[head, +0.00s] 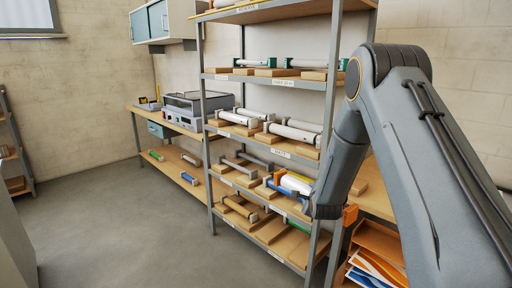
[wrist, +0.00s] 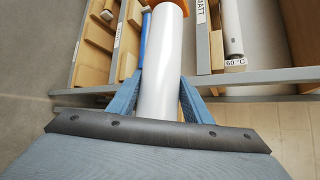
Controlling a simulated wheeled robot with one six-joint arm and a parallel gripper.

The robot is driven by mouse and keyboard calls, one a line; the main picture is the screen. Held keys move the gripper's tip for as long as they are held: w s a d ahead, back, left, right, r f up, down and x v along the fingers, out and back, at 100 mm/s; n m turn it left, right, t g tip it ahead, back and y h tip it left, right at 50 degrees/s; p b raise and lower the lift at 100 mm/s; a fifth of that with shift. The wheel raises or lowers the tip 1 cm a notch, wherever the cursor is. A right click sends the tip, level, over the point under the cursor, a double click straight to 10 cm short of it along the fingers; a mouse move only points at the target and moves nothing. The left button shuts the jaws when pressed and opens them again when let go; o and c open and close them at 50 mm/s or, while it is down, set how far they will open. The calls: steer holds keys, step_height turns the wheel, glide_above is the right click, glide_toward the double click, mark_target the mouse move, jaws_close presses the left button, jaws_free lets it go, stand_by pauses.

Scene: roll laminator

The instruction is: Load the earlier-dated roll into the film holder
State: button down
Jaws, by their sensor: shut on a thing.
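My gripper (head: 312,203) is shut around a white film roll with orange end pieces, in front of the rack's lower shelves. In the wrist view the white roll (wrist: 162,62) lies between the two blue fingers (wrist: 190,100), with an orange end (wrist: 150,3) at the top. It also shows in the head view (head: 297,183), partly hidden by my gripper. No date on it can be read. The laminator (head: 190,108), grey and white with a dark cover, stands on the bench at the back left. Its film holder cannot be made out.
A blue roll (wrist: 143,40) lies beside the held roll. A wall cabinet (head: 160,20) hangs above the laminator bench (head: 150,118). The floor at left (head: 110,220) is clear.

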steer(key=s+f+b, duration=0.1)
steer(key=s+f, duration=0.4)
steer(key=s, duration=0.4)
steer(key=s+a+f+b, duration=0.1)
steer(key=s+f, duration=0.5)
steer(key=s, duration=0.4)
steer(key=s+f+b, duration=0.1)
steer(key=s+f, duration=0.4)
steer(key=s, duration=0.4)
steer(key=shift+s+a+f, duration=0.15)
steer(key=shift+s+a, duration=0.15)
